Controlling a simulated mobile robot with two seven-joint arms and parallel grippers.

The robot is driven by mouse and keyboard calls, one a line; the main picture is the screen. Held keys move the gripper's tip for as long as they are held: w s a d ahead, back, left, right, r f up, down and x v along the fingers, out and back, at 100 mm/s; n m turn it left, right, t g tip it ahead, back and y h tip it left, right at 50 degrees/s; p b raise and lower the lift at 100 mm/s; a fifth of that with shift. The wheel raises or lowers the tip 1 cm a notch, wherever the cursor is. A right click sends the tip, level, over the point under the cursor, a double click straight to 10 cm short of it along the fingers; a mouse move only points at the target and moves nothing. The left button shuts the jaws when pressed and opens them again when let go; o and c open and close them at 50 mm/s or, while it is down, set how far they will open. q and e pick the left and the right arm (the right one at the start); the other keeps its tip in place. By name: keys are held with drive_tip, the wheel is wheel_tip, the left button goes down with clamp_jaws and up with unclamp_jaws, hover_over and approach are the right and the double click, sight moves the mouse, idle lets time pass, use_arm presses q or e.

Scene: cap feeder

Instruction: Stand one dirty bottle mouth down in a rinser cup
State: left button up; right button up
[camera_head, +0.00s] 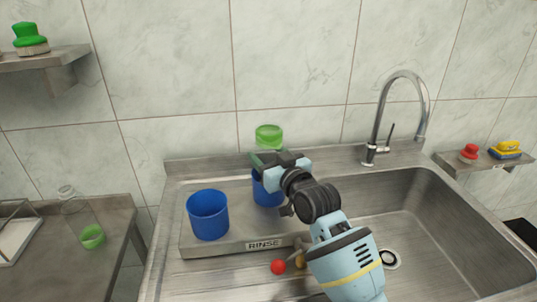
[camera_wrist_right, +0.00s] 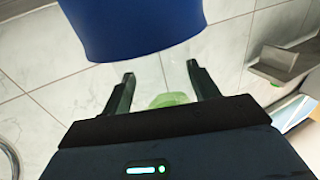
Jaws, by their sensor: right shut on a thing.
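My right gripper (camera_head: 270,160) is shut on a clear bottle with a green dirty end (camera_head: 269,136). The bottle is mouth down, green end up, at the back rinser cup (camera_head: 266,192), a blue one. In the right wrist view the fingers (camera_wrist_right: 164,85) flank the clear bottle, with its green part (camera_wrist_right: 168,100) near the palm and the blue cup (camera_wrist_right: 140,25) beyond. The gripper hides the bottle's mouth, so I cannot tell how deep it sits. The front-left blue rinser cup (camera_head: 208,214) looks empty. My left gripper is out of view.
The cups stand on a ledge marked RINSE (camera_head: 264,244). A red ball (camera_head: 278,267) lies near its front. Wall shelves hold a green brush (camera_head: 29,38), and a red item (camera_head: 468,152) and yellow-blue sponge (camera_head: 506,150).

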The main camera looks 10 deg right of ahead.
drive_tip(key=o, duration=1)
drive_tip(key=shift+o, duration=0.2)
drive_tip(key=shift+s, duration=0.15)
drive_tip(key=v, duration=0.7)
drive_tip(key=shift+s+d, duration=0.15)
drive_tip(key=shift+s, duration=0.1)
